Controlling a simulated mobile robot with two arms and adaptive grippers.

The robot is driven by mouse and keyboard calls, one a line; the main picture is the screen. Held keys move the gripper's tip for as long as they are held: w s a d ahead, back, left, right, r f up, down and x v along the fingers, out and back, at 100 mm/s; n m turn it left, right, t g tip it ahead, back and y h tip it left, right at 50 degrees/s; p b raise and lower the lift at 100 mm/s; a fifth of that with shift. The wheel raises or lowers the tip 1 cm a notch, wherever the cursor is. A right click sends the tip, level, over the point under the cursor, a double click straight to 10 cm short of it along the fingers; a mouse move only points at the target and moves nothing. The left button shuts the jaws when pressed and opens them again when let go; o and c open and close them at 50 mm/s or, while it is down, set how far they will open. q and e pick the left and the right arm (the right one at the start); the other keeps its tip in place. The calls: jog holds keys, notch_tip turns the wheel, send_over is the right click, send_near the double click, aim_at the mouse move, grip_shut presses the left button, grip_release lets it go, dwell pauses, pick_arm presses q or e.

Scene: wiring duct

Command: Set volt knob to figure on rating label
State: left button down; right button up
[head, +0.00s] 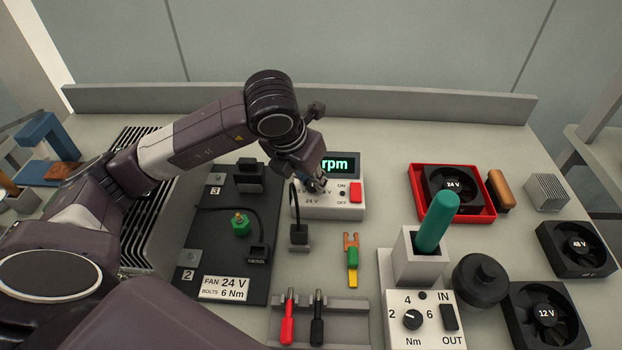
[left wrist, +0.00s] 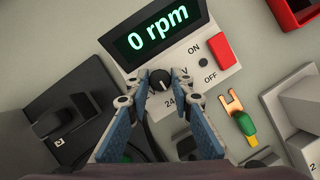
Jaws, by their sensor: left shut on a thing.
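The rating label (head: 223,288) on the dark board reads "FAN 24 V, BOLTS 6 Nm". The white power supply box (head: 350,208) has a display (head: 342,164) that reads "0 rpm" in the left wrist view (left wrist: 155,32). The black volt knob (left wrist: 159,80) is on the box front, with a "24" mark below it. My left gripper (left wrist: 161,82) is shut on the knob, fingertips at both sides. In the head view the gripper (head: 316,184) hides the knob. The knob's exact setting is hard to read. My right gripper is not in view.
A red ON/OFF switch (head: 355,192) sits right of the knob. A 24 V fan (head: 453,185) lies in a red tray (head: 483,213); 48 V (head: 576,248) and 12 V (head: 545,318) fans lie at right. A torque box (head: 425,325) and a probe rack (head: 344,334) stand in front.

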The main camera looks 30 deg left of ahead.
pick_arm(q)
jog(key=c, duration=2)
grip_release()
jog(key=v, duration=1.2)
jog(key=shift+r, duration=0.1)
